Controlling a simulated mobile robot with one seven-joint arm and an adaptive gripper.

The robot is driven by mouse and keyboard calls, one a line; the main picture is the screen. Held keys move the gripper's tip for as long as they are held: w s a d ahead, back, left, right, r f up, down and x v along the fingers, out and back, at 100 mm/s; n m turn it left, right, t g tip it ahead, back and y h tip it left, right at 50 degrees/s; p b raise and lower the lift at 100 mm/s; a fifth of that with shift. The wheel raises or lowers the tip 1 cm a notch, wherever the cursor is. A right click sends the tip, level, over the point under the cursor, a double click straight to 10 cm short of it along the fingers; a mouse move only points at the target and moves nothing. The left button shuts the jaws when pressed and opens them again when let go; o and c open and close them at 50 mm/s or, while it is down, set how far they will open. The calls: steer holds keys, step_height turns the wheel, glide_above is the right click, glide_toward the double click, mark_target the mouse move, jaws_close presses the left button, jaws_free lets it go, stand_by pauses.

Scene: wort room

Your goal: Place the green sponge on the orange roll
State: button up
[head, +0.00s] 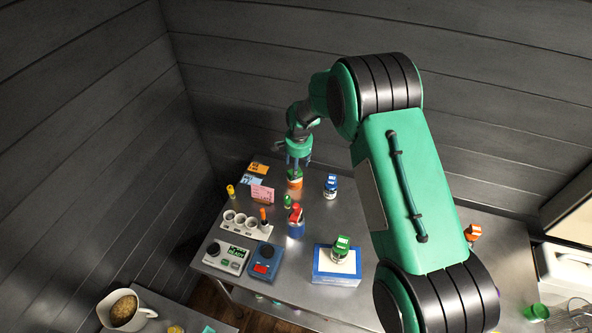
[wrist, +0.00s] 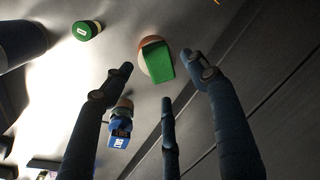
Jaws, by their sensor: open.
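The green sponge (wrist: 159,64) lies on top of the orange roll (wrist: 143,44) in the wrist view, a little tilted in the picture. In the head view the orange roll (head: 295,184) stands near the back of the steel table, with the green sponge (head: 294,174) on it, partly hidden by my fingers. My gripper (head: 298,163) is open and empty just above them. In the wrist view the fingers of my gripper (wrist: 160,72) are spread around the sponge's picture position, apparently clear of it.
A blue-and-white object (head: 330,186) stands right of the roll. A small green item (head: 288,201) and a red-topped blue one (head: 296,217) stand in front. A pink card (head: 262,194) is to the left. A blue tray (head: 322,277) bears another green-topped item.

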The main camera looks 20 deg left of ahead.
step_height(320, 180, up, 8)
steer(key=s, duration=0.1)
steer(key=shift+d+b, duration=0.35)
steer(key=shift+d, duration=0.05)
steer(key=shift+r, duration=0.1)
stand_by(0.4)
